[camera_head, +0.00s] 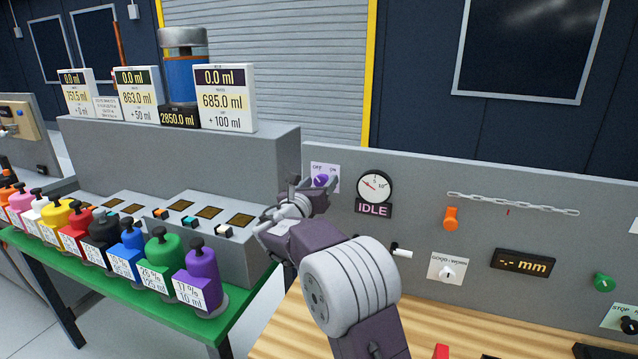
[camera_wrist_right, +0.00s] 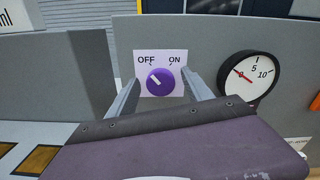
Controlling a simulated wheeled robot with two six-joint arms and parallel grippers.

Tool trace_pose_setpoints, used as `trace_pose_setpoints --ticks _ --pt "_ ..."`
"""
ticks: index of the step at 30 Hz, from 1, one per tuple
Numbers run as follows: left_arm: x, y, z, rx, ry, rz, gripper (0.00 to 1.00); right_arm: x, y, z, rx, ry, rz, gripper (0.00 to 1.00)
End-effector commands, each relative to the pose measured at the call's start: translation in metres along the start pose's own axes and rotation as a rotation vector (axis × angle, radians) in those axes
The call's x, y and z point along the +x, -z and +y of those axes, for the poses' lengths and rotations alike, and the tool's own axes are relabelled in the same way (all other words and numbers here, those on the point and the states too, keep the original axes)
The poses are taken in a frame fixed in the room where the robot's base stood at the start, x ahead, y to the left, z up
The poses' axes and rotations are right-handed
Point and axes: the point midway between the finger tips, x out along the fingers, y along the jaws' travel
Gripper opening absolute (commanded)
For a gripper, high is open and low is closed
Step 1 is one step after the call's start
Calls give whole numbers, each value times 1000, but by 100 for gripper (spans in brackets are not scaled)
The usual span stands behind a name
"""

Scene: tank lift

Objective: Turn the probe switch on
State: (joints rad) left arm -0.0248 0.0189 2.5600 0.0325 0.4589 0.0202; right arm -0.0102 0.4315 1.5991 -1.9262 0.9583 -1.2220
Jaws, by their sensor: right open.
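The probe switch is a purple round knob (camera_head: 321,180) on a white plate marked OFF and ON, on the grey upright panel. In the right wrist view the knob (camera_wrist_right: 160,82) has a white pointer mark tilted up and left, toward OFF. My right gripper (camera_head: 314,185) is open in front of the plate. In the wrist view its two fingers (camera_wrist_right: 162,88) show one to the left and one to the right of the knob, with gaps on both sides. I cannot tell how far the fingertips are from the panel. My left gripper is not in view.
A round gauge (camera_head: 374,187) with an IDLE label is right of the switch. A green bench (camera_head: 250,303) with several coloured bottles stands left. A wooden top (camera_head: 290,335) lies below.

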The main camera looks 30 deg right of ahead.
Motion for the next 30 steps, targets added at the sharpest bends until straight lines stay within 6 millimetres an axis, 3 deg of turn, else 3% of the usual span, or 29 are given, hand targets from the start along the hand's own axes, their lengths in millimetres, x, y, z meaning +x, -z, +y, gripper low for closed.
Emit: trace_pose_setpoints --ticks 5,11,20,30 --pt "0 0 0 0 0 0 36 0 0 0 0 0 0 56" --pt "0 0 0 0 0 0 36 0 0 0 0 0 0 1" --pt "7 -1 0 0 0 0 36 0 2 0 35 0 -1 0" --pt "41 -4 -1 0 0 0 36 0 6 0 268 0 -2 0"
